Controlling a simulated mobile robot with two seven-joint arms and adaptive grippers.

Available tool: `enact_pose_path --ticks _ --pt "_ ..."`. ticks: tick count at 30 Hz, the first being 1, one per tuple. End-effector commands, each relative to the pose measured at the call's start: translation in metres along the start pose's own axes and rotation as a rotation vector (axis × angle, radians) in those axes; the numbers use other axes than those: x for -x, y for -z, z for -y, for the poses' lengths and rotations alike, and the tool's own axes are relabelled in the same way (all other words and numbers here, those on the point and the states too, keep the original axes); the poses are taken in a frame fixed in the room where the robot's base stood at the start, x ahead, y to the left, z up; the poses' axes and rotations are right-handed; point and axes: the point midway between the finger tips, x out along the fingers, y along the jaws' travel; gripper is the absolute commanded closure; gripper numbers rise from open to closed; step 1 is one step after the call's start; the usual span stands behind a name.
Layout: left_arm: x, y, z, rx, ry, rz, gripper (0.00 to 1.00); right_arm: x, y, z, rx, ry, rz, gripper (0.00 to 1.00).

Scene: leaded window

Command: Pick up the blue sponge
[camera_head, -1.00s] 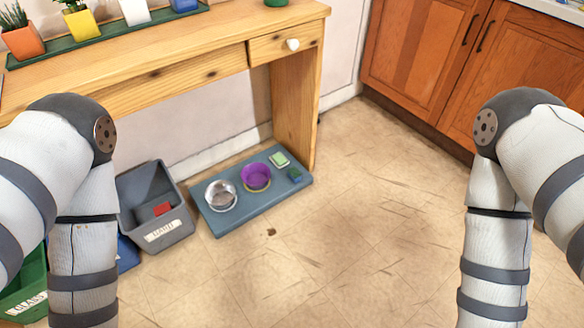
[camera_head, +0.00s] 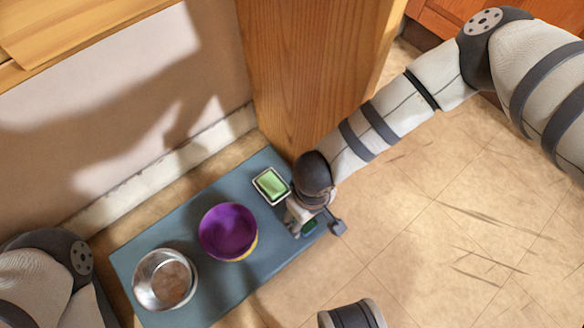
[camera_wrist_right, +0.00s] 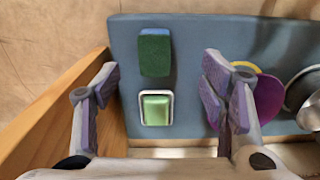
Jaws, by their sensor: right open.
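The sponge (camera_wrist_right: 155,54) lies flat on the blue-grey mat (camera_wrist_right: 200,35); its upper face is dark green, with a blue strip along its far edge. In the head view the sponge (camera_head: 309,225) is mostly hidden behind my right gripper (camera_head: 317,222). In the right wrist view my right gripper (camera_wrist_right: 160,85) is open and empty, its fingers spread to either side. The sponge lies ahead, between the lines of the two fingers, and I see no finger touching it. My left gripper is out of view.
A green soap bar in a pale dish (camera_head: 270,186) sits beside the sponge. A purple bowl (camera_head: 228,231) and a metal bowl (camera_head: 164,279) stand left on the mat. A wooden table leg (camera_head: 305,75) rises close to my right arm. The floor at right is clear.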

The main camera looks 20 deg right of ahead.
Motion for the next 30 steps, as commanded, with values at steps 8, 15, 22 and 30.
enact_pose_path --ticks 8,15,22,30 --pt "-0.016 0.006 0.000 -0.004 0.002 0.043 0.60 -0.041 0.007 -0.002 0.004 0.007 0.007 0.35" --pt "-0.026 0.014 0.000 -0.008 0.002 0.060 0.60 -0.078 0.008 -0.002 0.005 0.006 0.003 0.35" --pt "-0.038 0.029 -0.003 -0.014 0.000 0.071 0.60 -0.120 0.013 -0.006 0.004 0.004 0.004 0.35" --pt "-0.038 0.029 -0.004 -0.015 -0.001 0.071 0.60 -0.125 0.014 -0.006 0.007 0.003 -0.001 0.35"
